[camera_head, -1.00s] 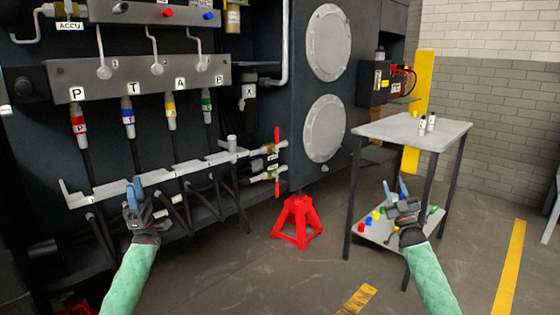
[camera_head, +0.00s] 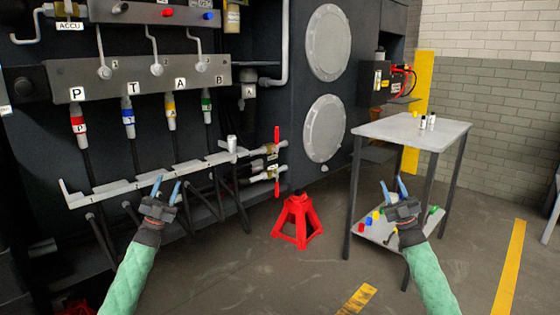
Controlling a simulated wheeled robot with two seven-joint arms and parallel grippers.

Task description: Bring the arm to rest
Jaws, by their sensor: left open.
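My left gripper (camera_head: 167,189) has blue fingertips spread apart and nothing between them. It is in front of the lower grey rail (camera_head: 120,187) of the dark chassis (camera_head: 265,110), and I cannot tell how far it is from the rail. My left arm has a green sleeve and comes up from the bottom left. My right gripper (camera_head: 393,186) also has its blue fingertips apart, with nothing seen between them. It shows in front of the small table's lower shelf (camera_head: 375,232).
A grey table (camera_head: 400,127) with small bottles (camera_head: 427,122) on top stands at the right. Coloured caps lie on its lower shelf. A red jack stand (camera_head: 298,220) stands on the floor between my arms. Labelled hoses hang from the upper manifold (camera_head: 150,80). The floor in front is open.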

